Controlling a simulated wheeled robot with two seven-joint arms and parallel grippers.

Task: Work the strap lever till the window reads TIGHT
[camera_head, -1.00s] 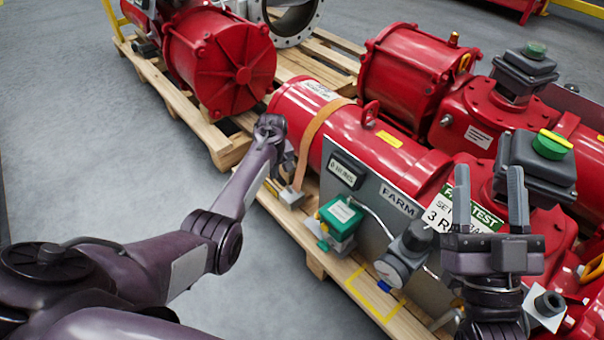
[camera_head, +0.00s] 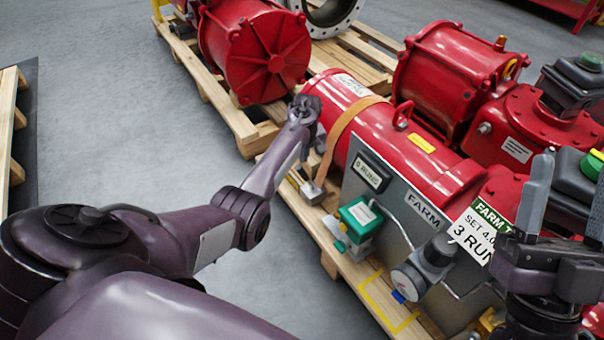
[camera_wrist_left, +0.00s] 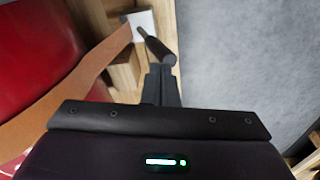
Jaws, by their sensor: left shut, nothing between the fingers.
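The orange strap (camera_head: 345,130) runs over the red cylinder and down to a small pale ratchet block (camera_head: 312,192) at the pallet edge. In the left wrist view the strap (camera_wrist_left: 75,92) crosses at left, and the lever (camera_wrist_left: 155,46) is a dark rod rising from the pale block (camera_wrist_left: 142,24). My left gripper (camera_head: 319,146) is above the block; its shut fingers (camera_wrist_left: 162,84) appear close to the lever's end, empty. I cannot tell whether they touch. No TIGHT window is readable. My right gripper (camera_head: 567,200) is open at the right, in front of the machine.
A grey panel (camera_head: 395,205) carries a counter window (camera_head: 370,174) ending in RUNS, a green-topped box (camera_head: 361,215) and a round gauge (camera_head: 412,275). Wooden pallets lie beneath the red machinery. The grey floor (camera_head: 100,130) at left is mostly clear.

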